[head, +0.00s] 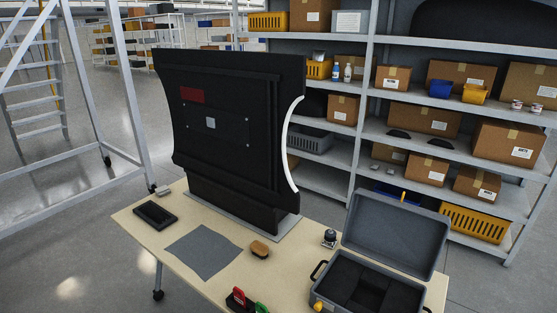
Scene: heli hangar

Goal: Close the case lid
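The grey case (368,280) stands at the right front of the table, with dark foam compartments inside. Its lid (397,232) is open, tilted up and back on the far side. A black handle (318,270) shows on the case's left side, and a yellow piece (319,306) sits at its front left corner. The bottom edge of the picture cuts off the near part of the case. Neither of my grippers is in view.
A large black panel (235,130) stands upright on the table (150,232). A grey cloth (203,252), black tray (155,215), wooden-backed brush (260,248), small dark round item (329,238) and red- and green-handled tools (240,298) lie left of the case. Loaded shelves (345,185) stand behind.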

